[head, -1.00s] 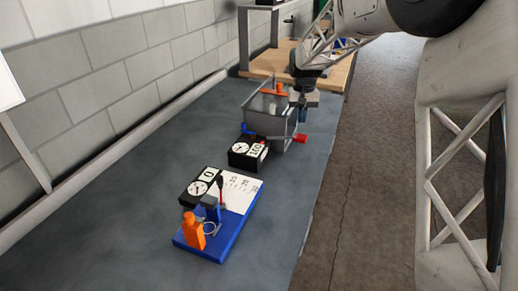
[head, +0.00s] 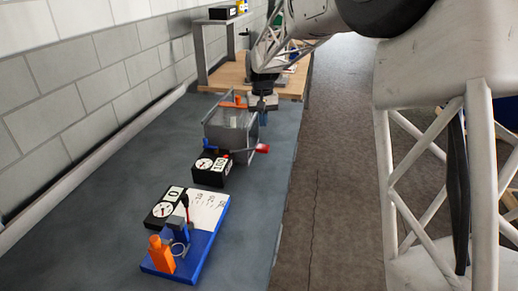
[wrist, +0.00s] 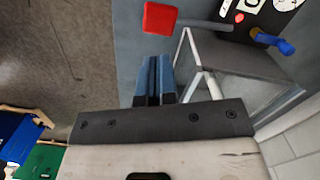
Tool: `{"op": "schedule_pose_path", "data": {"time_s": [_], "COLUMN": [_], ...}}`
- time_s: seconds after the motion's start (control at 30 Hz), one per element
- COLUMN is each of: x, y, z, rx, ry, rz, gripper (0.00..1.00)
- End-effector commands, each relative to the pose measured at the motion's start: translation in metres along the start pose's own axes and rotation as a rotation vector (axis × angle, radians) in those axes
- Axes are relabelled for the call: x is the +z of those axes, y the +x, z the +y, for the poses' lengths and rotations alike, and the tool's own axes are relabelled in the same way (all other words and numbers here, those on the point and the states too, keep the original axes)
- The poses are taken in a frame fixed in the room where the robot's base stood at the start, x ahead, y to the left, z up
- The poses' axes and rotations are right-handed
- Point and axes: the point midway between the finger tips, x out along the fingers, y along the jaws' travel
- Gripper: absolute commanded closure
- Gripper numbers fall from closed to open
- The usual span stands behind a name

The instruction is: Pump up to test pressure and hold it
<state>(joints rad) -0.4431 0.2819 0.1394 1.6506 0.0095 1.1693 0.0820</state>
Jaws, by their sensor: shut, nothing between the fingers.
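The test pump is a grey open-framed tank (head: 232,132) in the middle of the bench. Its lever ends in a red grip (head: 262,148), also in the wrist view (wrist: 160,17). A black gauge box (head: 211,170) with a white dial and a display that seems to read 100 stands in front of the tank. A blue valve handle (wrist: 285,46) shows in the wrist view. My gripper (head: 263,120) is shut and empty, pointing down by the tank's right side, beyond the red grip. Its blue fingers (wrist: 155,72) appear apart from the grip.
The wall bounds the left; floor lies right.

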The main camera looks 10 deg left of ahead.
Motion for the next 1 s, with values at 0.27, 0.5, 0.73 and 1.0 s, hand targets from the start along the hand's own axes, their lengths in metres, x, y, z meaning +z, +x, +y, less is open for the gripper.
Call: {"op": "schedule_pose_path", "data": {"time_s": [0.27, 0.5, 0.73, 1.0], "x": [0.000, 0.000, 0.000, 0.000], "y": [0.000, 0.006, 0.021, 0.046], "z": [0.000, 0.000, 0.000, 0.000], "rx": [0.000, 0.000, 0.000, 0.001], "ry": [0.000, 0.000, 0.000, 0.001], "rz": [0.000, 0.000, -0.001, -0.001], "gripper": [1.00, 1.00, 1.00, 1.00]}}
